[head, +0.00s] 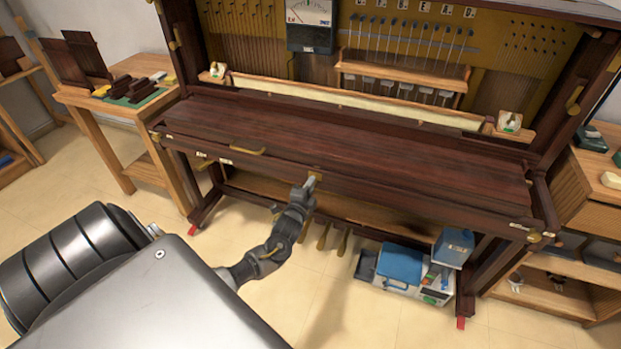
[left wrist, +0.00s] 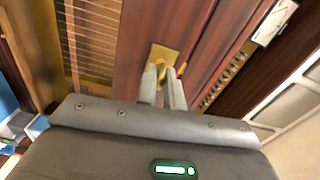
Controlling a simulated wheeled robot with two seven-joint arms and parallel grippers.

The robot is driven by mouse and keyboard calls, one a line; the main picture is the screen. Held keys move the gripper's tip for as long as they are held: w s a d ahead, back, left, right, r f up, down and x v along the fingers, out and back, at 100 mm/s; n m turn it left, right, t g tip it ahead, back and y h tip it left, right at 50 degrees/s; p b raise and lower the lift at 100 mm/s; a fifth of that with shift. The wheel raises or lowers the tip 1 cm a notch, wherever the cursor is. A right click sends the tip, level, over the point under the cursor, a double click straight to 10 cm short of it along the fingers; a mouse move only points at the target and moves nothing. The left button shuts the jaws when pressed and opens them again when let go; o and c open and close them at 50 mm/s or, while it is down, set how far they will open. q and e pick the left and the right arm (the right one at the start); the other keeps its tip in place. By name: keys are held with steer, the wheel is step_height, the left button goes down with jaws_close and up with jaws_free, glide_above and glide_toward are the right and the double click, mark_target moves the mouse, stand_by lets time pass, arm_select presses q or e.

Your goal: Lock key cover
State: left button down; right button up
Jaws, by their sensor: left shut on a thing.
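The dark red-brown key cover (head: 350,150) lies closed over the keyboard of the upright piano in the head view. A small brass lock piece (head: 316,173) sits at the middle of its front edge. It also shows in the left wrist view as a brass plate with a raised part (left wrist: 163,55). My left gripper (head: 310,183) is at this brass piece. In the left wrist view its two pale fingers (left wrist: 162,78) are shut on the raised brass part, which they partly hide. My right gripper does not show in either view.
A brass handle (head: 248,151) is on the front left of the piano. Brass pedals (head: 323,236) and a blue-and-white machine (head: 402,266) are below. A wooden side table (head: 115,105) stands at left, and wooden shelves (head: 560,260) stand at right. The floor in front is clear.

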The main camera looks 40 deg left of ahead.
arm_select(q)
steer(key=shift+m, duration=0.5)
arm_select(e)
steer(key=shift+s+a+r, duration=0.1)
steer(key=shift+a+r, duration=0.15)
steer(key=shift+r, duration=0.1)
arm_select(q)
steer(key=c, duration=1.5)
jaws_free()
steer(key=p+v, duration=0.1)
steer(key=v, duration=0.9)
steer(key=shift+s+d, duration=0.2)
steer(key=shift+s, duration=0.1)
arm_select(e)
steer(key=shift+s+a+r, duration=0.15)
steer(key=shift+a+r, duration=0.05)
